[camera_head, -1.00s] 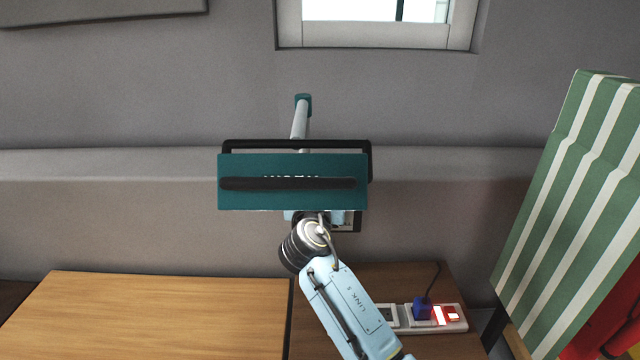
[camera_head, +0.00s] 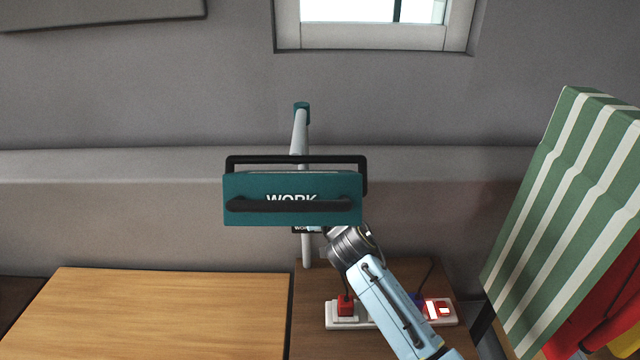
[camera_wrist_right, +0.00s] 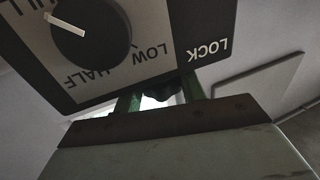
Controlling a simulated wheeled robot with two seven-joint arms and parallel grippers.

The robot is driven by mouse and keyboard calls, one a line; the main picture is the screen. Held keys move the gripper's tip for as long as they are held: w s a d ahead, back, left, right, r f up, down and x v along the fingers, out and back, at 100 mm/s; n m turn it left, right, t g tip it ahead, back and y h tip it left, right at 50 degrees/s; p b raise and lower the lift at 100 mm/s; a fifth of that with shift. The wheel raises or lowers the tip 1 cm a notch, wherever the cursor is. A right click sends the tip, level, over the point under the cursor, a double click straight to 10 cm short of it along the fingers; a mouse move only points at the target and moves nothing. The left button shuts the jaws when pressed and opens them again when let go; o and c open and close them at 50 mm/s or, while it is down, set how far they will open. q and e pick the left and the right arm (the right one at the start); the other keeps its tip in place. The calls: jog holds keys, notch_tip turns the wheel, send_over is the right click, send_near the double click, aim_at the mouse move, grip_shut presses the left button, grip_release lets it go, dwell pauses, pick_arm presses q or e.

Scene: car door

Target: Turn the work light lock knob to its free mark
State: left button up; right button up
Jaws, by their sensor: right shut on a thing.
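The teal work light (camera_head: 292,188), lettered "WORK", is on a pale pole (camera_head: 300,135) with a black handle frame around it. In the right wrist view its panel (camera_wrist_right: 175,28) appears upside down, with a black dial (camera_wrist_right: 92,30), the words HALF and LOW, and LOCK near the edge. A dark lock knob (camera_wrist_right: 162,93) sits at the panel's edge below LOCK. My right gripper (camera_wrist_right: 160,97) is shut on this knob, one green finger on each side. In the head view the lamp hides its fingers. No free mark is visible. My left gripper is not in view.
A wooden top (camera_head: 150,310) lies at lower left. A white power strip (camera_head: 341,321) with a red plug sits on the darker top, beside and under my right arm. A green-striped panel (camera_head: 580,200) stands at the right. A grey wall is behind the lamp.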

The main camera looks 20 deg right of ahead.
jog(key=o, duration=1)
jog(key=shift+c, duration=0.2)
jog(key=shift+s, duration=0.15)
jog(key=s, duration=1.3)
jog(key=shift+b, duration=0.35)
